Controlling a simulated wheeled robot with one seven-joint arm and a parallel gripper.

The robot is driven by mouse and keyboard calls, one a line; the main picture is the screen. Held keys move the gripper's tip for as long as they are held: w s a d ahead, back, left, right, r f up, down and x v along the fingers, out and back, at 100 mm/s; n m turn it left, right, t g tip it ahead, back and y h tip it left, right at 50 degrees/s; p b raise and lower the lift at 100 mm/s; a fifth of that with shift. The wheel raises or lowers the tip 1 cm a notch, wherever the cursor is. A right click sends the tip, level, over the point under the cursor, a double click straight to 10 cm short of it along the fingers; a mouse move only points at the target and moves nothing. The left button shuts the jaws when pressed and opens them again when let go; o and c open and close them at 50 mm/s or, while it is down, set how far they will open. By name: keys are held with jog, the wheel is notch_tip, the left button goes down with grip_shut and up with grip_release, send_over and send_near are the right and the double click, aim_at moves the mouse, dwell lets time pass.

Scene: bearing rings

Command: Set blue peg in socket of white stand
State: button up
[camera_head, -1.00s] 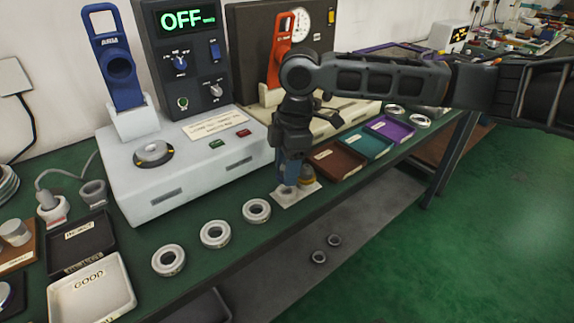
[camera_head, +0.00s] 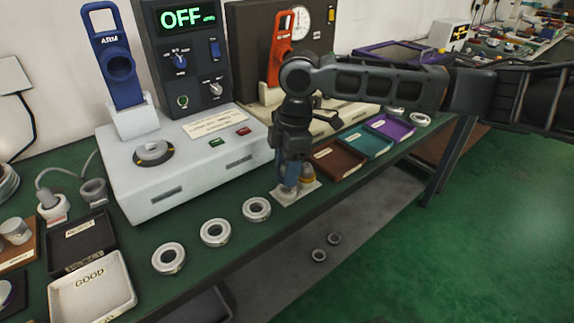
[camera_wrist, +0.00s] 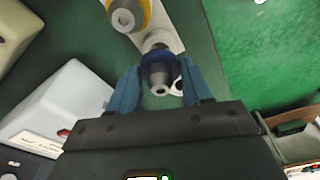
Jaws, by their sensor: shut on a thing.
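My gripper (camera_head: 288,182) points down over the white stand (camera_head: 283,196) near the table's front edge. In the wrist view, its two blue fingers (camera_wrist: 161,80) are shut on the blue peg (camera_wrist: 158,60), which has a dark blue collar and a grey metal end. The white stand (camera_wrist: 172,28) lies under and beyond the peg. A pale round spot on it shows beside the peg, partly hidden. A yellow peg (camera_head: 307,175) stands on the same stand beside my gripper; it also shows in the wrist view (camera_wrist: 127,14). I cannot tell whether the blue peg is inside its socket.
Three bearing rings (camera_head: 215,232) lie in a row left of the stand. A white tester (camera_head: 180,185) stands behind, its display reading OFF. Brown, teal and purple trays (camera_head: 368,143) lie to the right. GOOD (camera_head: 92,287) and black (camera_head: 82,245) trays are at left.

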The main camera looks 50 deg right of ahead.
jog(key=shift+f+b, duration=0.8)
jog(key=shift+f, duration=0.85)
jog(key=o, duration=1.4)
jog(key=shift+c, duration=0.2)
jog(key=shift+r, duration=0.1)
jog(key=shift+s+d+r, duration=0.1)
jog(key=shift+r, duration=1.15)
jog(key=shift+s+d+r, duration=0.1)
jog(key=shift+d+r, duration=0.05)
jog(key=shift+r, duration=1.15)
jog(key=shift+s+d+r, duration=0.1)
jog(key=shift+r, duration=1.15)
